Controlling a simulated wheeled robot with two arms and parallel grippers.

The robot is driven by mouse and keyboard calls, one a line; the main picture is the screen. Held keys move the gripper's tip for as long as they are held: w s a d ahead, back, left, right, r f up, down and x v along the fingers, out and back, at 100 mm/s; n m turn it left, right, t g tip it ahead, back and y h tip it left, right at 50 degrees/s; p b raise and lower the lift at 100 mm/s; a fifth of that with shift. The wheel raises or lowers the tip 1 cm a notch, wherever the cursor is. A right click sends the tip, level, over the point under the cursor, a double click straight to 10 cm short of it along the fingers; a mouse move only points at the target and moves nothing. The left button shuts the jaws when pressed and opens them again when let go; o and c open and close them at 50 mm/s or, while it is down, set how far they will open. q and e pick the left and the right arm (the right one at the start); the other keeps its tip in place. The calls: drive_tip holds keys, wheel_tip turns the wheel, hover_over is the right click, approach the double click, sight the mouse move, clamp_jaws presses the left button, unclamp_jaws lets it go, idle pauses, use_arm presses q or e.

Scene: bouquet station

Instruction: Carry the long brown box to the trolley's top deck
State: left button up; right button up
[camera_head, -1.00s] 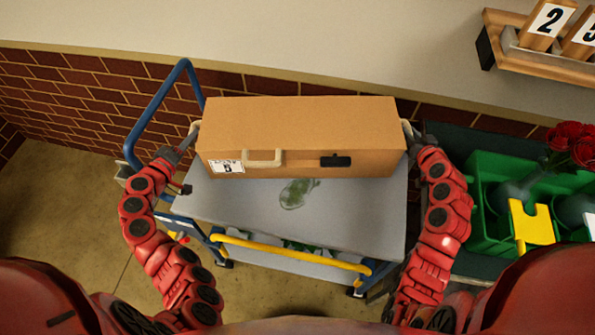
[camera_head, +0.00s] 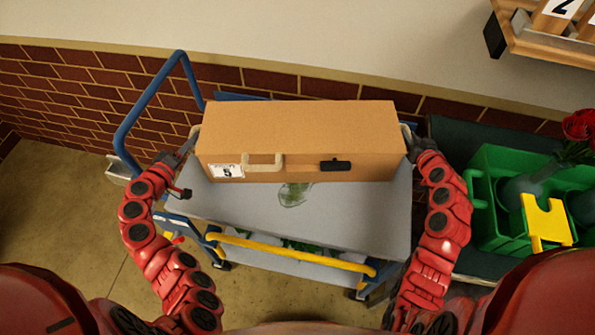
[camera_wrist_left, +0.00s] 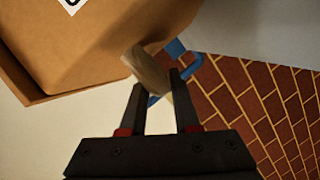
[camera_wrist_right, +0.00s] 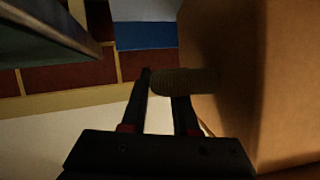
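The long brown box (camera_head: 300,135) is level over the trolley's grey top deck (camera_head: 350,215); I cannot tell whether it hangs just above the deck or touches it. It has a label, a pale handle and a dark latch on its front. My left gripper (camera_head: 187,146) is at the box's left end; in the left wrist view its fingers (camera_wrist_left: 160,95) close around a pale end handle (camera_wrist_left: 150,72). My right gripper (camera_head: 412,140) is at the right end; in the right wrist view its fingers (camera_wrist_right: 160,95) are on the other end handle (camera_wrist_right: 185,82).
The trolley's blue push handle (camera_head: 150,100) rises at the left, and its yellow bar (camera_head: 290,253) runs along the front. A green crate (camera_head: 495,185) with vases and red roses stands close on the right. A brick wall (camera_head: 60,105) is behind.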

use_arm(q)
drive_tip(key=o, duration=0.4)
drive_tip(key=shift+r, duration=0.15)
use_arm(e)
drive_tip(key=o, duration=0.4)
drive_tip(key=shift+r, duration=0.15)
drive_tip(key=shift+s+r, duration=0.2)
drive_tip(key=shift+s, duration=0.35)
use_arm(q)
drive_tip(key=v, duration=1.2)
use_arm(e)
drive_tip(key=v, duration=1.1)
use_arm(q)
drive_tip(key=shift+s, duration=0.1)
use_arm(e)
drive_tip(key=shift+f, duration=0.1)
